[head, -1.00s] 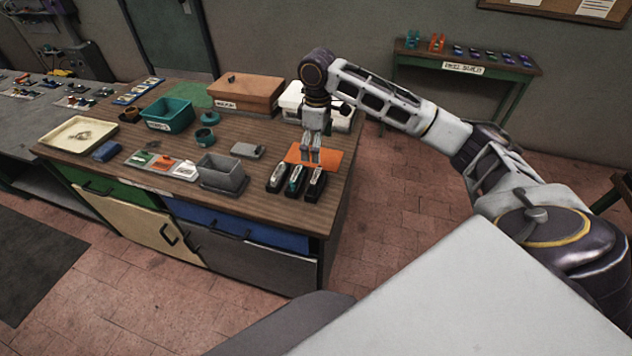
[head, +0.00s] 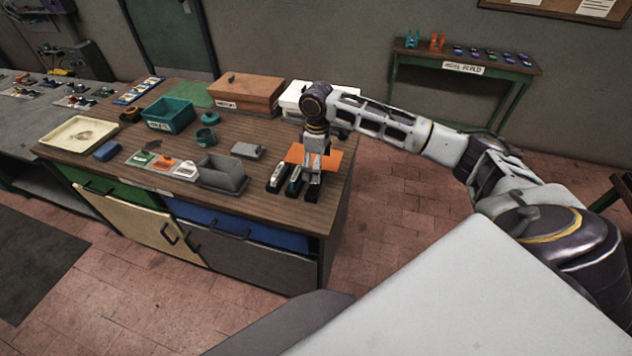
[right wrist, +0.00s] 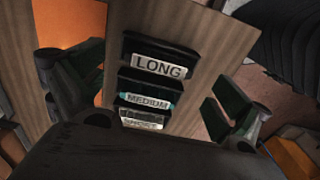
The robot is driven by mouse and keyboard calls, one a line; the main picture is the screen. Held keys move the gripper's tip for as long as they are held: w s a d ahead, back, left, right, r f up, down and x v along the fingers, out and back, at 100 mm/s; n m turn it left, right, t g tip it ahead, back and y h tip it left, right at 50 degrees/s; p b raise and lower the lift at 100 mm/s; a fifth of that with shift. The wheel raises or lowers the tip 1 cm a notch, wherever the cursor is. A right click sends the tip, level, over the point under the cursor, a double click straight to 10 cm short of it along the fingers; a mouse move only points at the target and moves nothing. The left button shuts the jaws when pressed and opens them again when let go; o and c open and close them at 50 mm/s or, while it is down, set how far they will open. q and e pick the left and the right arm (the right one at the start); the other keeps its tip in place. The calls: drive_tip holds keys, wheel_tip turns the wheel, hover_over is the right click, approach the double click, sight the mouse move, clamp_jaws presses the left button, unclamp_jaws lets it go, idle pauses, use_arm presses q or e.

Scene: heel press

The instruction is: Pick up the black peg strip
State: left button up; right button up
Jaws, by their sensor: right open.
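Three black trays stand side by side at the front right of the wooden bench. In the right wrist view they are the LONG tray (right wrist: 163,67), the MEDIUM tray (right wrist: 146,99) with a teal edge, and a third tray (right wrist: 143,121) with a blurred label. I cannot clearly make out the black peg strip against the black trays; the dark inside of the LONG tray hides any outline. My right gripper (head: 313,170) is open and points down over the rightmost tray (head: 312,194). Its fingers (right wrist: 155,78) stand apart on either side of the trays. My left gripper is not in view.
An orange mat (head: 331,158) lies right behind the trays. A grey open bin (head: 222,180) and a grey block (head: 247,150) stand to their left. The bench's front right edge is close to the trays.

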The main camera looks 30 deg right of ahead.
drive_tip(key=shift+w+a+f+p, duration=0.1)
drive_tip(key=shift+f+p, duration=0.2)
drive_tip(key=shift+f, duration=1)
drive_tip(key=shift+a+f+p, duration=0.1)
drive_tip(key=shift+f+p, duration=0.15)
drive_tip(key=shift+f, duration=1.05)
drive_tip(key=c, duration=0.8)
drive_tip(key=shift+r, duration=0.1)
drive_tip(key=shift+r+b, duration=0.55)
drive_tip(key=shift+r, duration=4.4)
drive_tip(key=shift+r, duration=0.1)
drive_tip(key=shift+r+p, duration=1.4)
drive_tip(key=shift+p, duration=1)
